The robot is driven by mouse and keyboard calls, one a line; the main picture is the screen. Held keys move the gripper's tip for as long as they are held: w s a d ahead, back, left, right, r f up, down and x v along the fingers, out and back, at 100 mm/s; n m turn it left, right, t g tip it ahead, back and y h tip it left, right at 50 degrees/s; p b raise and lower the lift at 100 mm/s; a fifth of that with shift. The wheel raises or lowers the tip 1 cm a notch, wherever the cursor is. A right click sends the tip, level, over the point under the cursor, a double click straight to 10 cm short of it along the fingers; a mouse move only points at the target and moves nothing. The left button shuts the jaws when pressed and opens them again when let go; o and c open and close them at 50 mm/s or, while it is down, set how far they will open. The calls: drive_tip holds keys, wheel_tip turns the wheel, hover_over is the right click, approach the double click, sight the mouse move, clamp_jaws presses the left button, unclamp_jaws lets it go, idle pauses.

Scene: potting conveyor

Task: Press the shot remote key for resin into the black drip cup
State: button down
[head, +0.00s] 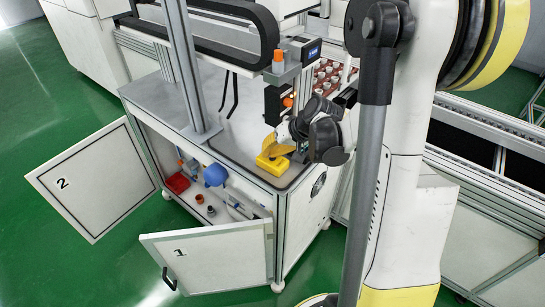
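A yellow box (270,164) sits on the worktop near the cabinet's front right corner. It may be the shot remote, but no key on it can be made out. My gripper (283,146) is at the box, reaching in from the right. Its fingertips merge with the yellow parts above the box, so contact and finger opening cannot be told. The dark wrist of my arm hides the worktop just right of it. A dispenser (279,67) with an orange cap stands above a dark upright block (275,106). The black drip cup cannot be made out.
Cabinet doors 1 (209,258) and 2 (92,182) stand open. A red bin (177,183) and a blue round object (215,174) lie inside. A red tray of several small cups (325,75) is behind. A metal post (184,70) rises from the worktop.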

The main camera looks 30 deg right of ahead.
drive_tip(key=shift+r, duration=0.1)
drive_tip(key=shift+r+p, duration=0.6)
drive_tip(key=shift+r, duration=0.2)
drive_tip(key=shift+r+p, duration=1.9)
drive_tip(key=shift+r, duration=0.65)
drive_tip(key=s+a+r+n+h, duration=0.1)
drive_tip(key=s+a+r+n, duration=0.1)
drive_tip(key=s+a+r, duration=0.3)
drive_tip(key=s+a+r+n+h+b, duration=0.1)
drive_tip(key=s+a+r+h, duration=0.1)
drive_tip(key=s+a+r, duration=0.3)
drive_tip(key=shift+s+a+n+t, duration=0.35)
drive_tip(key=shift+s+a, duration=2.05)
drive_tip(key=shift+s, duration=1.9)
